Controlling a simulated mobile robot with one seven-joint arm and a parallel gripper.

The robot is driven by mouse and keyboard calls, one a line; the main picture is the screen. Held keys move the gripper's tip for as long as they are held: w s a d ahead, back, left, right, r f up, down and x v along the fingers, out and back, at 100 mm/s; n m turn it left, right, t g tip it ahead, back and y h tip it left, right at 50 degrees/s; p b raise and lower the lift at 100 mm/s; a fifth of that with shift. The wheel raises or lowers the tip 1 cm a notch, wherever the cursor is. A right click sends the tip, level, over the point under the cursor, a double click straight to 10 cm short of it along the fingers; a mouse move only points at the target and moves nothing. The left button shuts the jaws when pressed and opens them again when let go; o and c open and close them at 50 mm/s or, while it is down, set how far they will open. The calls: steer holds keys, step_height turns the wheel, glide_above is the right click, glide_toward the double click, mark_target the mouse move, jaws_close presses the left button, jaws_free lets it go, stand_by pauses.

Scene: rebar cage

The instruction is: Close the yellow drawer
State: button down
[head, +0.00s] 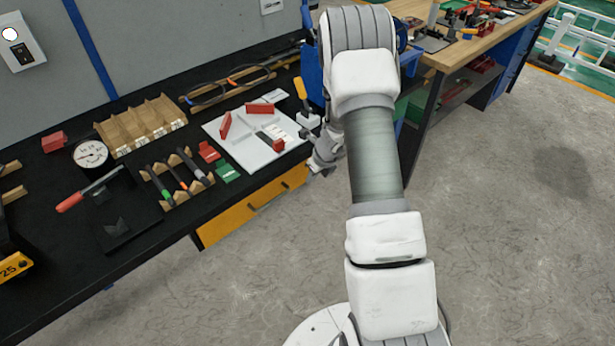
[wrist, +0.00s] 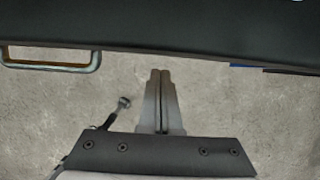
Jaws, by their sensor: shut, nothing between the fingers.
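The yellow drawer (head: 226,222) is in the head view, under the front edge of the black workbench top; only part of its front face shows. I cannot tell how far it stands out from the bench. My gripper (head: 320,170) is at the right end of this drawer front, beside the bench edge, partly hidden by my arm. In the wrist view my gripper (wrist: 160,75) is shut and empty, its fingers pointing toward a dark edge. A pale metal handle (wrist: 55,68) shows at the upper left of that view, apart from the fingers.
The black bench top (head: 125,248) holds a white board (head: 255,150), a gauge (head: 90,154), a cardboard bin tray (head: 142,124) and several tools. A wooden-topped bench (head: 465,50) stands to the right. The concrete floor (head: 510,220) is clear.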

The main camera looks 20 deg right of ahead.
steer(key=s+p+v, duration=0.1)
steer(key=p+v, duration=0.1)
steer(key=v, duration=0.8)
steer(key=s+a+r+n+y, duration=0.1)
steer(key=s+a+r+n, duration=0.3)
steer(key=a+r+n, duration=0.45)
steer(key=s+a+r+n, duration=0.3)
steer(key=r+n, duration=0.3)
steer(key=r, duration=0.6)
steer(key=s+r+n+h, duration=0.1)
steer(key=s+r+n, duration=0.1)
steer(key=s+n, duration=0.3)
steer(key=s+a+r+n+t, duration=0.1)
steer(key=s+r+n, duration=0.2)
steer(key=s+n, duration=0.3)
steer(key=s+a+r+n+h, duration=0.1)
steer(key=s+r+n, duration=0.2)
steer(key=s+n, duration=0.3)
steer(key=shift+s+a+r+h, duration=0.25)
steer(key=shift+s+h, duration=0.05)
steer(key=shift+s, duration=0.75)
steer(key=shift+w+n, duration=0.1)
steer(key=shift+n, duration=0.25)
